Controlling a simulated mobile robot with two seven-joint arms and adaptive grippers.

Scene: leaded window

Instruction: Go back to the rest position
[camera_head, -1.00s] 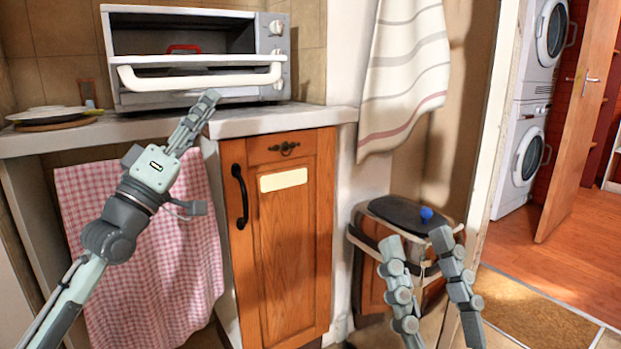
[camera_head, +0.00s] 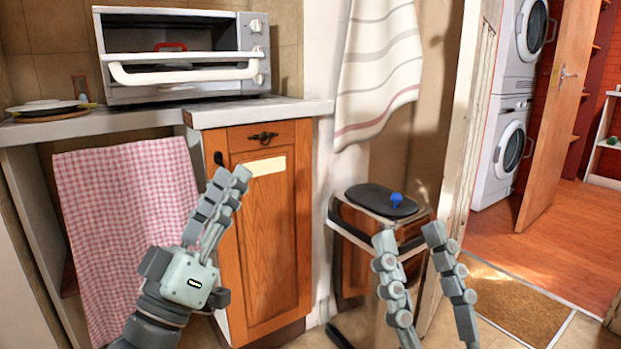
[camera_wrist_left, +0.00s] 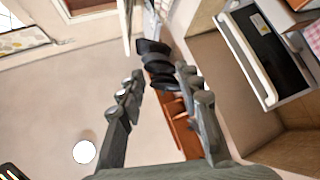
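My left gripper (camera_head: 232,176) is in front of the wooden cabinet door, below the counter. It points up. In the left wrist view its two fingers (camera_wrist_left: 160,74) stand apart with nothing visibly held between them. My right gripper (camera_head: 410,238) is at the lower right, in front of the bin. Its two fingers are spread and nothing shows between them. The toaster oven (camera_head: 180,92) stands on the counter, its front open and its white handle low. A red thing (camera_head: 171,46) shows inside it.
The wooden cabinet (camera_head: 275,230) is close behind my left gripper. A bin with a dark lid (camera_head: 372,200) and a blue knob stands behind my right gripper. A checked cloth (camera_head: 125,215) hangs at the left. A striped towel (camera_head: 380,70) hangs above the bin. Open floor lies right.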

